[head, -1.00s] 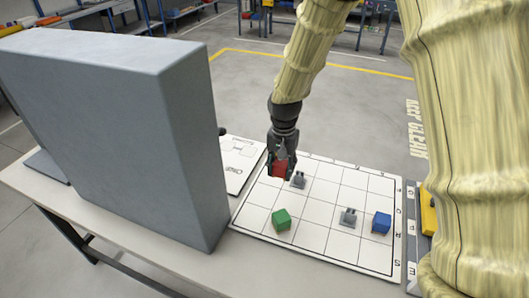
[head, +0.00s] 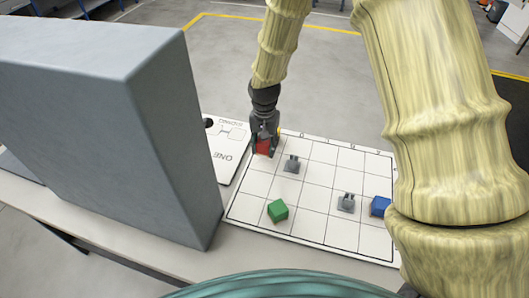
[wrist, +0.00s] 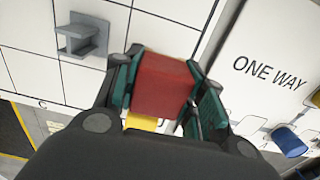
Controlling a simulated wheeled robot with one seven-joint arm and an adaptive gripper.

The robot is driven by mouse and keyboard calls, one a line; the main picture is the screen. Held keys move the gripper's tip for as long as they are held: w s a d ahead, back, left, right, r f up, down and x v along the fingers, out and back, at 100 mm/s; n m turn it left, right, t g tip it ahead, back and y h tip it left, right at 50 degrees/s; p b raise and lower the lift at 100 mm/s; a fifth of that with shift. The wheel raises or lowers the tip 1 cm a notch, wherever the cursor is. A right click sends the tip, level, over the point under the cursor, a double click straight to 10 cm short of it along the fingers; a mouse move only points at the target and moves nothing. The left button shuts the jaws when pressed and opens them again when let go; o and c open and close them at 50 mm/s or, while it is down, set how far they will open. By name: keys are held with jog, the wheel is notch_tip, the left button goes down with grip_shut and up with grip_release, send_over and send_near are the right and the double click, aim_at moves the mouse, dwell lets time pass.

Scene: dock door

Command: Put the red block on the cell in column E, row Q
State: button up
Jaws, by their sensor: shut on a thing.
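The red block (head: 263,147) is between the fingers of my gripper (head: 264,145), at the far left corner of the white grid board (head: 311,222). In the wrist view the red block (wrist: 161,85) is pinched between both fingers (wrist: 160,88). I cannot tell whether it touches the board. A green block (head: 278,211) sits on the board's near left part. A blue block (head: 380,206) sits at its right side, close to my arm. Most of the column and row letters are hidden or too small to read.
Two grey bracket-like pieces stand on the board, one near my gripper (head: 292,164) and one beside the blue block (head: 346,202). A tall grey box (head: 165,150) stands at left. A white ONE WAY panel (head: 228,150) lies behind it. Several middle cells are bare.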

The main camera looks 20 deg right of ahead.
aim_at(265, 154)
jog(key=shift+s+f+p, duration=0.35)
jog(key=shift+s+f, duration=0.15)
jog(key=shift+f, duration=0.2)
jog(key=shift+w+f, duration=0.2)
jog(key=shift+f, duration=0.4)
jog(key=shift+w+f, duration=0.15)
jog(key=shift+f, duration=0.45)
jog(key=shift+s+r, duration=0.15)
jog(key=shift+s, duration=0.05)
jog(key=shift+f, duration=0.2)
jog(key=o, duration=1)
jog(key=shift+w, duration=0.1)
jog(key=shift+r, duration=0.1)
jog(key=shift+r, duration=0.15)
jog(key=shift+r+b, duration=1.3)
jog(key=shift+r, duration=4.65)
